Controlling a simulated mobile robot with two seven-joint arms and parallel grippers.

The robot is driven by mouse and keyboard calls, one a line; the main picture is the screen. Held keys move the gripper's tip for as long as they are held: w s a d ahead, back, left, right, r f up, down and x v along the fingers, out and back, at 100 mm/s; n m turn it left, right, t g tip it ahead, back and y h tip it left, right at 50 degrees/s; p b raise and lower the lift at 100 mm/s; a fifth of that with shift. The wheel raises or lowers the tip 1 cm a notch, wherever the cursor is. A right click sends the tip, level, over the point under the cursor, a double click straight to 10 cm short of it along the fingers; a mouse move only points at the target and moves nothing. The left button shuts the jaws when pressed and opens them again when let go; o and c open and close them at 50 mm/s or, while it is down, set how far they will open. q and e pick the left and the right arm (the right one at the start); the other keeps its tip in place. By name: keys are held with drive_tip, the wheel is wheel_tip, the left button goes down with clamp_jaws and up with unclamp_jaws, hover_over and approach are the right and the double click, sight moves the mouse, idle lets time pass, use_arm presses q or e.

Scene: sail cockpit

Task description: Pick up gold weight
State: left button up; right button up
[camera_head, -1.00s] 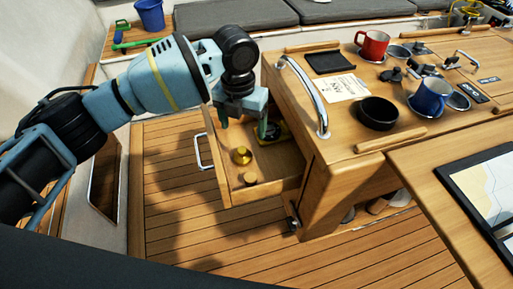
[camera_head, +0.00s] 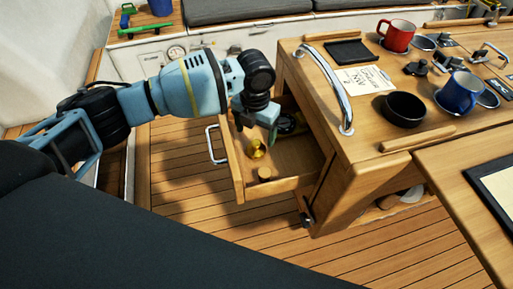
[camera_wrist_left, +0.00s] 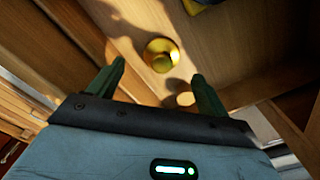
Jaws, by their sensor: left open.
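The gold weight (camera_head: 257,149) lies in the open wooden drawer (camera_head: 238,185), toward its left side. It also shows in the left wrist view (camera_wrist_left: 160,55), just beyond and between the fingertips, round with a knob. My left gripper (camera_head: 256,130) is open and points down over the drawer, above the weight. In the left wrist view its two green fingers (camera_wrist_left: 160,75) stand apart with nothing between them. A small wooden-coloured knob (camera_head: 264,174) is in the drawer near its front corner. My right gripper is not in view.
A dark round object (camera_head: 287,122) lies at the back of the drawer. The counter beside it has a metal rail (camera_head: 333,90), a black bowl (camera_head: 403,109), a blue mug (camera_head: 459,92) and a red mug (camera_head: 397,35). The floor left of the drawer is clear.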

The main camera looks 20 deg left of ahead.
sight(256, 142)
use_arm(q)
drive_tip(key=shift+s+d+f, duration=0.1)
drive_tip(key=shift+d+f, duration=0.05)
drive_tip(key=shift+f, duration=2.55)
drive_tip(key=c, duration=1.1)
drive_tip(key=shift+c, duration=1.1)
drive_tip(key=shift+r, duration=0.2)
